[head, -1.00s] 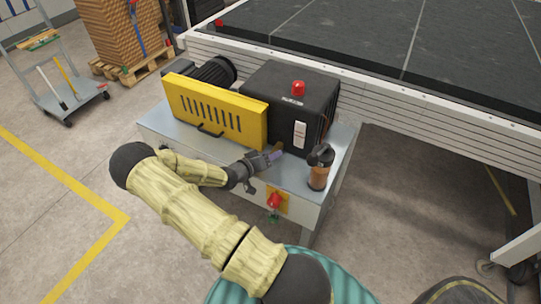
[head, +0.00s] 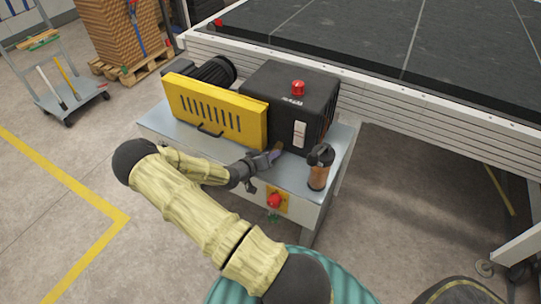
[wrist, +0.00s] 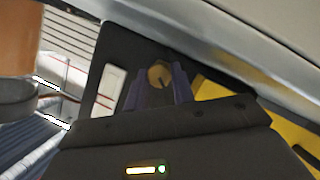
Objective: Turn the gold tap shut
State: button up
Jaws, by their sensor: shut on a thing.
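The gold tap (wrist: 159,76) shows in the wrist view as a small round gold piece between my two purple-grey fingers. In the head view, a bit of the gold tap (head: 279,148) shows at the fingertips, low on the front of the black box. My gripper (head: 273,156) is shut on the tap, and the fingers also show in the wrist view (wrist: 159,88). The fingers hide the tap's sides, and its turn angle is hard to tell.
The black box (head: 262,95) has a red button on top. A brown-bodied filter (head: 318,176) stands just right of my gripper. A yellow vented guard (head: 217,110) is to the left. A red knob (head: 274,201) sits on the grey cabinet's front (head: 303,212), below my gripper.

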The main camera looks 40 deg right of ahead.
jog(key=m+t+b, duration=0.1)
jog(key=m, duration=0.1)
jog(key=m+t+y, duration=0.1)
jog(key=shift+s+d+m+b, duration=0.1)
jog(key=shift+s+m+b, duration=0.1)
jog(key=shift+m+b, duration=0.2)
jog(key=shift+f+m+t+y+b, duration=0.1)
jog(key=shift+m+t+y+b, duration=0.45)
jog(key=shift+m+b, duration=0.35)
jog(key=shift+s+m+t+b, duration=0.1)
jog(key=shift+m+t+b, duration=0.5)
jog(key=shift+b, duration=0.4)
jog(key=o, duration=1)
jog(key=shift+r, duration=0.2)
